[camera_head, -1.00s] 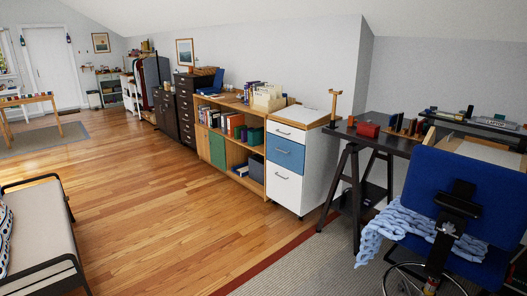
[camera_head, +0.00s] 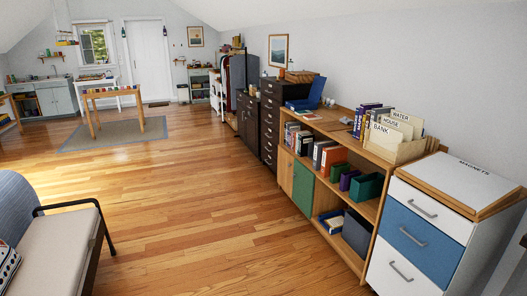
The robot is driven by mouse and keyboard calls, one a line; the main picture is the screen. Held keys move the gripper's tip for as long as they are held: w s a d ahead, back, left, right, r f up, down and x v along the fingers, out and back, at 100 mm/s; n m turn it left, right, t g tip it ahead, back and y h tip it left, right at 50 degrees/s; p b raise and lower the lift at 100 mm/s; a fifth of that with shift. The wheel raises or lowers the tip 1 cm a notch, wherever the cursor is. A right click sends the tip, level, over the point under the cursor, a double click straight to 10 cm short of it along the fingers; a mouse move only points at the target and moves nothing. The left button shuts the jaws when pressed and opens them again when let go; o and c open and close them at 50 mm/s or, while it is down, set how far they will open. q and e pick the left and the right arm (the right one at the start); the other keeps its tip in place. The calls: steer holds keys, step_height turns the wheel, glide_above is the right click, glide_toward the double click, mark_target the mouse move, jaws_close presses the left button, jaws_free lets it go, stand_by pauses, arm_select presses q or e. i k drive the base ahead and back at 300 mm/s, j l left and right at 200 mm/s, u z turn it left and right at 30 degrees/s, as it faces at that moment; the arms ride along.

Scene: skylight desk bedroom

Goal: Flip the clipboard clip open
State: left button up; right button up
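I cannot make out a clipboard or its clip for sure in the head view. A low wooden shelf unit (camera_head: 346,205) runs along the right wall. On its top stand a wooden box of upright labelled cards (camera_head: 398,133) and several books (camera_head: 372,118). Small items farther back on that top are too small to tell. Neither of my grippers is in view.
A white and blue drawer cabinet (camera_head: 418,234) with a sloped lid marked MAGNETS (camera_head: 468,176) stands at right. Dark drawer cabinets (camera_head: 270,130) stand farther back. A cushioned bench (camera_head: 58,232) is at left. The wooden floor (camera_head: 200,215) between is clear.

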mark_target(345, 120)
steer(key=i+z, duration=0.1)
steer(key=i, duration=1.95)
steer(key=i+z, duration=0.15)
steer(key=i, duration=0.9)
steer(key=i+j, duration=0.1)
steer(key=i, duration=0.95)
steer(key=i+z, duration=0.3)
steer(key=i+j+z, duration=0.1)
steer(key=i+z, duration=0.2)
steer(key=i, duration=0.1)
